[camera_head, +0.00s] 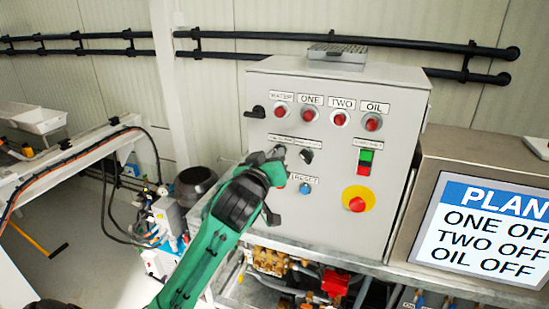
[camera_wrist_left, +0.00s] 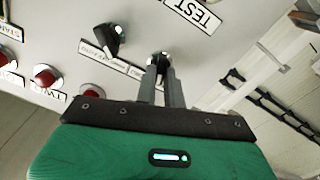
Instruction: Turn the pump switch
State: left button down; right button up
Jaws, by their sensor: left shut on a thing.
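The grey control box (camera_head: 330,190) carries a row of selector switches below its lamps. My left gripper (camera_head: 274,160) is at the left switch of this row. In the left wrist view its two fingers (camera_wrist_left: 162,78) are close together, shut on the small switch knob (camera_wrist_left: 158,57), whose bright base shows at the fingertips. A second black selector switch (camera_head: 307,156) sits just to the right, free of the gripper; it also shows in the left wrist view (camera_wrist_left: 106,40). The gripper partly hides the left switch in the head view. My right gripper is not in view.
Red lamps labelled WATER, ONE, TWO and OIL line the box top. A green-red button (camera_head: 365,162), a red emergency stop (camera_head: 358,199) and a blue button (camera_head: 305,188) are close by. A screen (camera_head: 487,230) at right reads ONE OFF, TWO OFF, OIL OFF.

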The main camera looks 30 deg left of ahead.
pick_arm(q)
jog(key=n+p, duration=0.1)
jog(key=n, duration=0.3)
jog(key=shift+a+n, duration=0.1)
jog(key=shift+n, duration=0.2)
dwell(0.3)
jog(key=c, duration=1.5)
grip_release()
jog(key=shift+f, duration=0.1)
